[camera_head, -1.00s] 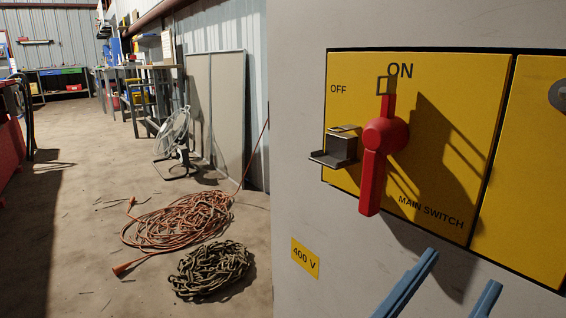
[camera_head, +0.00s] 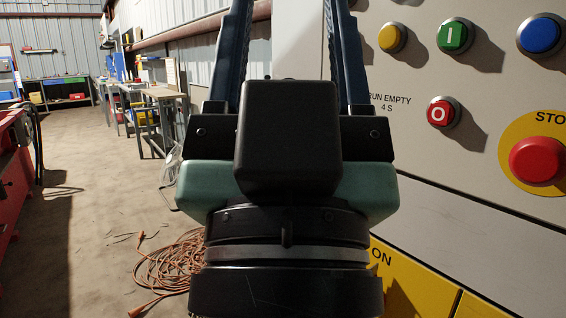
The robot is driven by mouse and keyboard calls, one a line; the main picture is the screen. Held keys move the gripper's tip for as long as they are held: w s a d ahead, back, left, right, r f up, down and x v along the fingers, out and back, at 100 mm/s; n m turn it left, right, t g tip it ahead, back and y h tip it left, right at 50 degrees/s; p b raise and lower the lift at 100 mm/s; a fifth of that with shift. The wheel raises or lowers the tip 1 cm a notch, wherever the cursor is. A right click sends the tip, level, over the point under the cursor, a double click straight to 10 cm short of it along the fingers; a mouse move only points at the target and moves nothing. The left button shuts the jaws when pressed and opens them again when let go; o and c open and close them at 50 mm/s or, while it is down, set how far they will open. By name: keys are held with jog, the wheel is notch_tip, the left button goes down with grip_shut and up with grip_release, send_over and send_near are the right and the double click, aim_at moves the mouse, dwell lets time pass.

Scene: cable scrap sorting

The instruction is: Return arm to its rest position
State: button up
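My gripper (camera_head: 290,30) stands large in the middle of the head view, pointing up. Its two blue fingers are well apart, with nothing seen between their visible parts. The tips run out past the top edge. The black and green gripper body hides the middle of the view. My gripper is in front of the grey control cabinet (camera_head: 440,180); I cannot tell how far it is from the cabinet face. The red main switch handle is hidden or out of view; only part of its yellow plate (camera_head: 415,280) shows.
The cabinet carries a yellow button (camera_head: 392,38), green button (camera_head: 454,36), blue button (camera_head: 541,35), red button (camera_head: 443,112) and large red stop button (camera_head: 537,160). An orange cable coil (camera_head: 170,265) lies on the floor at left. Workbenches line the back wall. Floor at left is mostly clear.

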notch_tip(320, 180, up, 39)
jog(key=y+p, duration=0.1)
jog(key=p, duration=3.5)
jog(key=shift+s+a, duration=0.15)
jog(key=shift+a, duration=0.1)
jog(key=shift+c, duration=0.3)
